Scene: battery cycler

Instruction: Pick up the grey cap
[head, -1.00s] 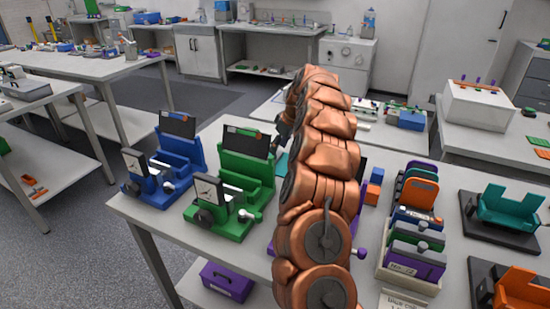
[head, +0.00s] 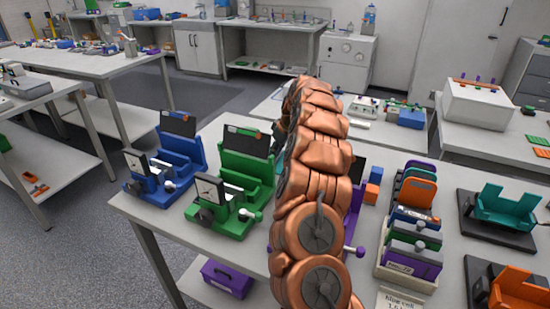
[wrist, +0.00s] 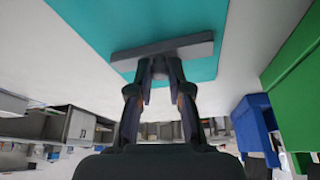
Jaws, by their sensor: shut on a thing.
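The grey cap (wrist: 190,48) is a flat grey bar with a small knob, seen in the wrist view at the top middle. My gripper (wrist: 160,72) has its two dark fingers closed on the knob below the bar. The bar lies across a teal surface (wrist: 110,15); I cannot tell whether it touches that surface or is just above it. In the head view my copper arm hides the cap and the fingers.
A green fixture (head: 245,165) and a blue fixture (head: 175,155) stand left of my arm. On the right are a rack with upright coloured cells (head: 415,195), a teal holder (head: 505,207) and an orange holder (head: 515,290). Purple and orange parts stand close beside my arm.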

